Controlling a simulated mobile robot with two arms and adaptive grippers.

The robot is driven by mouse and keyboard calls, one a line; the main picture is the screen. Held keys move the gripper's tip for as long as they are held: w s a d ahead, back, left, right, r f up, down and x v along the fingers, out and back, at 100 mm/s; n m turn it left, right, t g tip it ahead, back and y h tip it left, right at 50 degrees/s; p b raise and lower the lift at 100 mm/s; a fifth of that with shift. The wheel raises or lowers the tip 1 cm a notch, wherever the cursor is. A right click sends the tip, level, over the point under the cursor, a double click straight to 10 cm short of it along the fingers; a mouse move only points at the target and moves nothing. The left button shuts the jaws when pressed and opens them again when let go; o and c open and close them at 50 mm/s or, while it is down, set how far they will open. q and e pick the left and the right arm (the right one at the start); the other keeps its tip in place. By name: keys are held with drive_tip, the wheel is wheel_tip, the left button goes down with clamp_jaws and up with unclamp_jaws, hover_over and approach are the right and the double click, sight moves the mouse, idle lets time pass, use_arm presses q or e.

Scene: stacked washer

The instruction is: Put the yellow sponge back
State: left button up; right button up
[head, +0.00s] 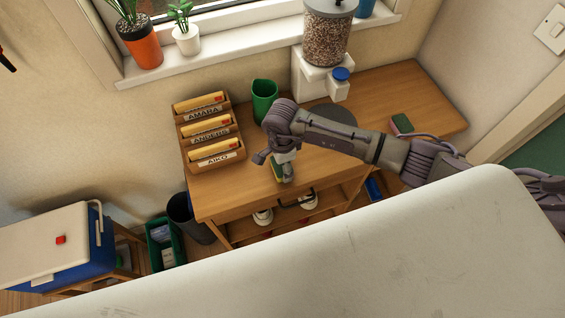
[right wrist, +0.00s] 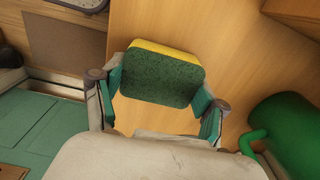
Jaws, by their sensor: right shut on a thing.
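The yellow sponge (right wrist: 162,76), with a dark green scouring side, is between the fingers of my right gripper (right wrist: 160,88) in the right wrist view. The gripper is shut on it, with a finger at each end. In the head view my right gripper (head: 277,166) is at the front part of the wooden table (head: 228,197). My left gripper is not in view.
A wooden rack (head: 225,162) with name labels stands at the table's left. A green mug (head: 264,100) is behind my gripper. A dispenser (head: 327,35) is at the back. A green and reddish block (head: 402,123) lies at the right. A pale surface (head: 330,255) fills the foreground.

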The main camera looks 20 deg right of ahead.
drive_tip(key=o, duration=1.3)
drive_tip(key=shift+f, duration=0.1)
drive_tip(key=shift+r, duration=0.3)
wheel_tip(320, 180, up, 12)
drive_tip(key=b, duration=0.3)
drive_tip(key=shift+f, duration=0.15)
